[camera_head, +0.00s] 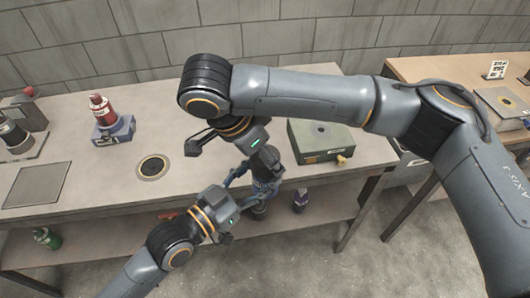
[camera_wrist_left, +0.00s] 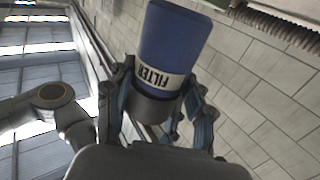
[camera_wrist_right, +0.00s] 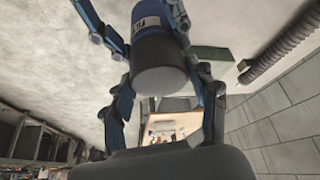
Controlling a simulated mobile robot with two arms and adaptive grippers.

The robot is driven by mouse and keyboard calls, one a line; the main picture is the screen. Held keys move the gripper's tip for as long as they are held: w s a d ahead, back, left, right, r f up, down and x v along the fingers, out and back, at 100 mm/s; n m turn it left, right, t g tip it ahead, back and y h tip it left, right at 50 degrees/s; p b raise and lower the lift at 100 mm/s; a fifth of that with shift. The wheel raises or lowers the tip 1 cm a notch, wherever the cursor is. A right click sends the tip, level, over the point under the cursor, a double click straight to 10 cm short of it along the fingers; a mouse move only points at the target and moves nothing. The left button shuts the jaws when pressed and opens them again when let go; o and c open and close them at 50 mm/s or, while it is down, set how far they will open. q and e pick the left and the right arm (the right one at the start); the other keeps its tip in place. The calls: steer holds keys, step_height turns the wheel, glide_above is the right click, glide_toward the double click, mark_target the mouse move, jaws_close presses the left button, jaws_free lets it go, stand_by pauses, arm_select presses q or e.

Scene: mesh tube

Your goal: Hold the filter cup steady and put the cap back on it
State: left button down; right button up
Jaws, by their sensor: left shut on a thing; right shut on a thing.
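The filter cup (camera_wrist_left: 176,42) is blue with a white FILTER label and a dark grey end section. In the head view (camera_head: 262,187) it is small and mostly hidden between my grippers, beyond the table's front edge. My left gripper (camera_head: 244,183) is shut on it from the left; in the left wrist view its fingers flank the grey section. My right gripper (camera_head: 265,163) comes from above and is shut. In the right wrist view its fingers flank the dark grey round part that I take for the cap (camera_wrist_right: 160,65), in line with the blue body. Whether it is seated is unclear.
A green box (camera_head: 320,143) stands on the table right of the grippers. A red bottle on a blue-grey block (camera_head: 116,131) and a round dark inset (camera_head: 152,168) are to the left. A lower shelf (camera_head: 110,240) holds a green bottle (camera_head: 46,238).

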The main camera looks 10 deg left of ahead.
steer(key=m+g, duration=0.1)
steer(key=m, duration=0.2)
steer(key=m+g+h, duration=0.1)
steer(key=m, duration=0.2)
steer(key=shift+m, duration=0.3)
steer(key=o, duration=1)
steer(key=shift+w, duration=0.1)
steer(key=v, duration=1.2)
steer(key=shift+w+a, duration=0.1)
steer(key=shift+w, duration=0.05)
steer(key=shift+w+f, duration=0.1)
steer(key=shift+f, duration=0.05)
